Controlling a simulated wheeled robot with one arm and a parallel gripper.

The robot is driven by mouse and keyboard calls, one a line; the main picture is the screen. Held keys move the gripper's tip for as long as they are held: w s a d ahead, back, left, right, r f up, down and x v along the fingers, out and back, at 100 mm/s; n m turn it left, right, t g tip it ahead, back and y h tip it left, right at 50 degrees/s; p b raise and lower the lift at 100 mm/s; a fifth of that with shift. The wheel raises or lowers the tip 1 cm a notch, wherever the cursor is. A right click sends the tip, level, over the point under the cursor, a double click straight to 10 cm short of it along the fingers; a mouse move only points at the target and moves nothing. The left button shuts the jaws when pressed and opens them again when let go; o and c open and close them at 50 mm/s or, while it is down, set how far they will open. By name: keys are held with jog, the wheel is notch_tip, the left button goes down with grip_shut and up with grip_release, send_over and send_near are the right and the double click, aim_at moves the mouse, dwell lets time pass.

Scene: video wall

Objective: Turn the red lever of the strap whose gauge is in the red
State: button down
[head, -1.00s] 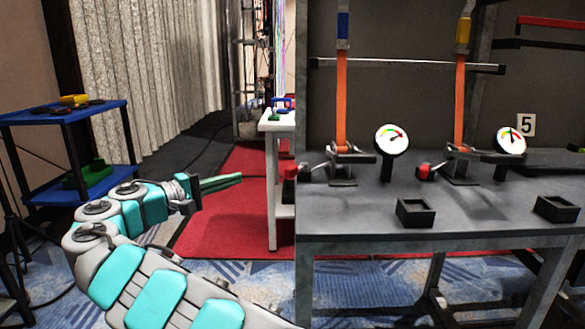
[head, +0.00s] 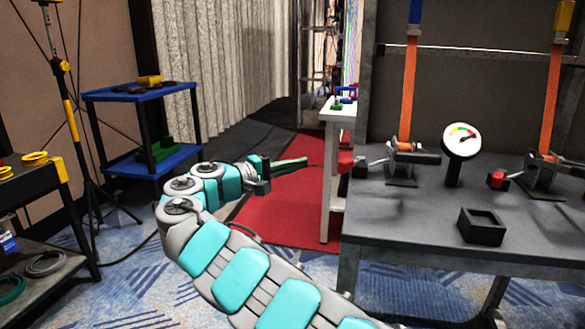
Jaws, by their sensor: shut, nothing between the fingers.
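An orange strap (head: 408,95) with a blue top runs down to a ratchet (head: 405,158) on the grey bench. Its lever (head: 360,168) sticks out left with a dark end; a red block shows beside it, and I cannot tell if they join. A round gauge (head: 461,140) stands right of this ratchet; its needle seems to lean right, near the red. A second orange strap (head: 550,97) with a yellow top has a red lever (head: 497,180); its gauge is out of view. My gripper (head: 305,161), with green fingers, is shut and empty, left of the bench and apart from both levers.
The bench (head: 420,235) bears a black open box (head: 481,226) near its front. A white table (head: 333,180) stands left of it, over a red carpet. A blue shelf cart (head: 120,92) and a dark cart (head: 35,185) stand at the left.

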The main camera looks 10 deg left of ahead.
aim_at(352, 162)
jog(key=w+d+b, duration=0.1)
jog(key=w+d, duration=0.1)
jog(key=d, duration=0.5)
jog(key=shift+d, duration=0.25)
dwell(0.3)
jog(key=shift+d, duration=0.1)
dwell(0.3)
